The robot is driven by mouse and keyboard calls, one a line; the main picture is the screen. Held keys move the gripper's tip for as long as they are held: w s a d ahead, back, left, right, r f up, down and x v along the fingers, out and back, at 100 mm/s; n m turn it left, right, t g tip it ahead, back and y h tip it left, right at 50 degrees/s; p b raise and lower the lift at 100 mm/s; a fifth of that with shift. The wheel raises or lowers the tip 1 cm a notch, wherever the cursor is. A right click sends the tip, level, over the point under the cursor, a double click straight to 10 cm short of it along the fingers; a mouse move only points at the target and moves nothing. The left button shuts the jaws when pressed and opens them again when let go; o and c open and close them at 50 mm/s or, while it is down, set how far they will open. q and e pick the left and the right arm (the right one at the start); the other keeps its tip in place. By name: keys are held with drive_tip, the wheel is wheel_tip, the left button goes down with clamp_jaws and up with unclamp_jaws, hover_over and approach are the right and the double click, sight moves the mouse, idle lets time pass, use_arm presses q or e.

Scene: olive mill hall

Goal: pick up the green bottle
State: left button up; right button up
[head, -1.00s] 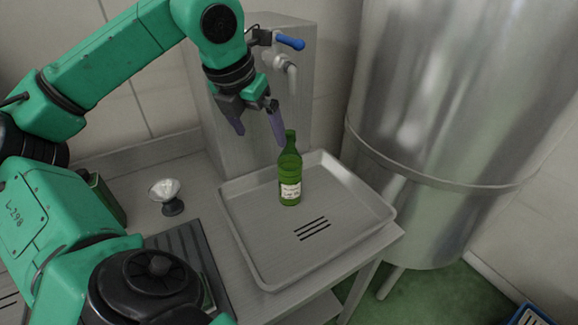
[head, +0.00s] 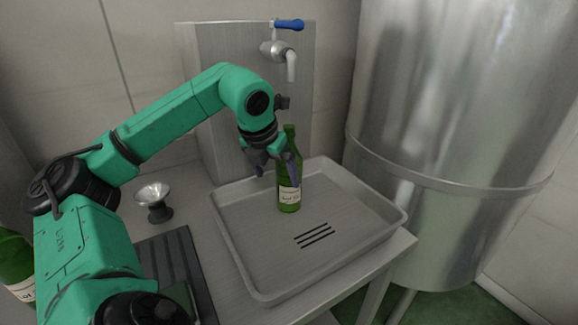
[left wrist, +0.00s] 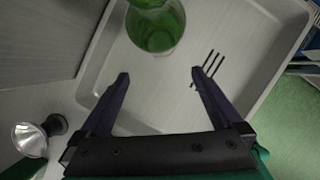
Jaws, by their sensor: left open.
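A green glass bottle (head: 289,197) with a pale label stands upright in a shallow metal tray (head: 240,262). My left gripper (head: 276,172) is open and empty, at the left of the bottle's upper part, one finger overlapping it in the head view. In the left wrist view, the bottle (left wrist: 155,28) is cut off by the top edge and lies ahead of the open fingertips of my left gripper (left wrist: 160,77). It is not between the fingers. Another green bottle (head: 17,268) is partly visible at the left edge of the head view. My right gripper is out of view.
A small metal cup on a dark base (head: 153,195) stands left of the tray, beside a dark ribbed mat (head: 168,262). A blue-handled tap (head: 288,25) is behind the tray. A large steel tank (head: 450,120) bounds the right. The tray's front is clear.

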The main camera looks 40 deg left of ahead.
use_arm(q)
drive_tip(key=shift+w+a+r+p, duration=0.15)
drive_tip(key=shift+w+p, duration=0.1)
drive_tip(key=shift+w, duration=0.2)
drive_tip(key=shift+w+a+r+p, duration=0.15)
drive_tip(key=shift+w+p, duration=0.1)
drive_tip(key=shift+w, duration=0.2)
drive_tip(key=shift+w+a+r+p, duration=0.1)
drive_tip(key=shift+w+a+p, duration=0.05)
drive_tip(key=shift+w+p, duration=0.5)
drive_tip(key=shift+w+a+r+p, duration=0.1)
drive_tip(key=shift+w+a+p, duration=0.05)
drive_tip(key=shift+w+p, duration=0.45)
drive_tip(key=x, duration=0.4)
drive_tip(key=shift+w+a+f, duration=0.1)
drive_tip(key=shift+w+a, duration=0.05)
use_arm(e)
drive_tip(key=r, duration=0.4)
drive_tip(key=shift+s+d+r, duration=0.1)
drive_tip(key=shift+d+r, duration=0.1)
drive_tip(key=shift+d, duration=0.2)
use_arm(q)
drive_tip(key=c, duration=0.5)
clamp_jaws()
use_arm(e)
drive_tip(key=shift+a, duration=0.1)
